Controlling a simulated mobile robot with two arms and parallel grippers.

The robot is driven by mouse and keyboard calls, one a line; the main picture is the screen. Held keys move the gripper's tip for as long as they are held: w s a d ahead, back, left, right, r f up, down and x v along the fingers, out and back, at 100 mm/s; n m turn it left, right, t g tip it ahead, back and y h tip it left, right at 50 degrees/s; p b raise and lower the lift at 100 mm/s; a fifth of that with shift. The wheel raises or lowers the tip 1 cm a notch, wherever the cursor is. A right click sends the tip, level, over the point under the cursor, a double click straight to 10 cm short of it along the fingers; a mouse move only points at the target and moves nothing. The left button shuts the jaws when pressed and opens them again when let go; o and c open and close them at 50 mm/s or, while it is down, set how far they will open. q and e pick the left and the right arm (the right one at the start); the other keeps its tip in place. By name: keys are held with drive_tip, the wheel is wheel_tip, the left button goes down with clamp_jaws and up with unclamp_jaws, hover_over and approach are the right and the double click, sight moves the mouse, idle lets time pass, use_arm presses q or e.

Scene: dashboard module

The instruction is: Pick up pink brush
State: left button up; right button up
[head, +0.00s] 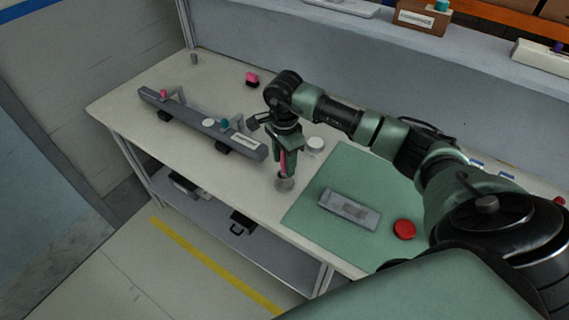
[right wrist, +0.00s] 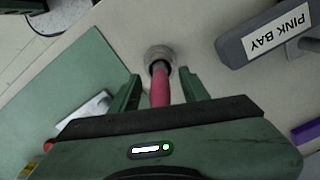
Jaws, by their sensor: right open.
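The pink brush (head: 283,162) stands upright on the table near its front edge, with its round grey end (head: 285,184) at the bottom. In the right wrist view the brush (right wrist: 159,88) shows its pink handle running between the two fingers. My right gripper (head: 287,166) points down around the handle. Its fingers (right wrist: 160,90) are open, one on each side of the handle, with a gap visible. The left gripper is in neither view.
A grey dashboard bar (head: 200,124) with pegs lies to the left; its "PINK BAY" label (right wrist: 279,30) shows close by. A green mat (head: 310,206) carries a grey block (head: 349,209) and a red disc (head: 404,229). A white round item (head: 315,145) and a pink-black piece (head: 252,79) stand behind.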

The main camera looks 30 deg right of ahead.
clamp_jaws()
drive_tip(key=shift+r, duration=0.15)
wheel_tip(320, 180, up, 13)
drive_tip(key=b, duration=0.3)
drive_tip(key=shift+w+r+b, duration=0.1)
drive_tip(key=shift+b, duration=0.25)
wheel_tip(320, 180, up, 7)
drive_tip(key=shift+f+p, duration=0.2)
drive_tip(key=shift+p, duration=0.2)
